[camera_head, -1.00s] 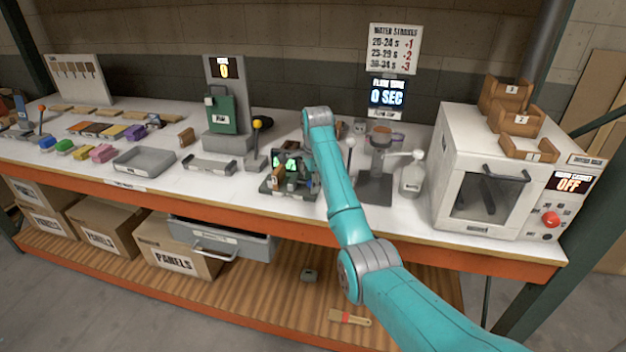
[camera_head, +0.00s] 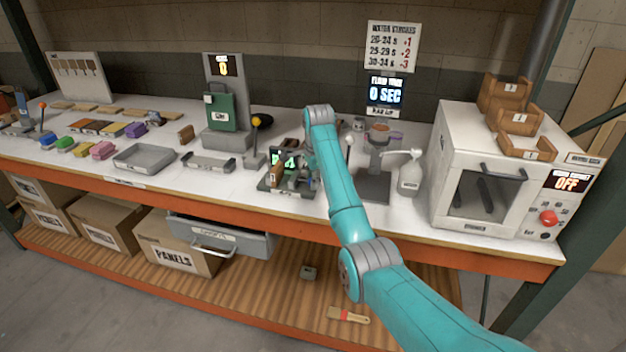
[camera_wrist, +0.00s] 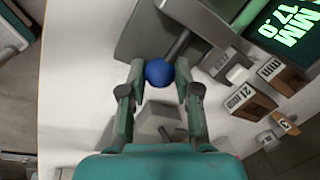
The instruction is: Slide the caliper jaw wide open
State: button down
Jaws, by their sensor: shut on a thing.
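The caliper station (camera_head: 290,190) stands on the bench near its front edge, left of my forearm, with a green-lit readout (camera_head: 281,160). In the wrist view its readout (camera_wrist: 288,25) shows 17.0 MM. A round blue knob (camera_wrist: 160,73) sits between the two fingertips of my gripper (camera_wrist: 160,82), which is shut on it. A grey metal bar and plate (camera_wrist: 150,35) lie just beyond the knob. In the head view my gripper (camera_head: 304,168) is small and dark at the caliper, and my arm hides part of it.
Small wooden blocks with size labels (camera_wrist: 250,98) stand right of the knob in the wrist view. In the head view, a yellow-knobbed lever (camera_head: 256,122) and a grey tray (camera_head: 208,162) stand left of the caliper.

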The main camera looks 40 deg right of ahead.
jog(key=c, duration=0.8)
grip_release()
jog(key=shift+s+d, duration=0.2)
jog(key=r, duration=0.2)
jog(key=s+r, duration=0.1)
jog(key=r, duration=0.4)
jog(key=shift+s+a+r, duration=0.15)
jog(key=shift+a, duration=0.1)
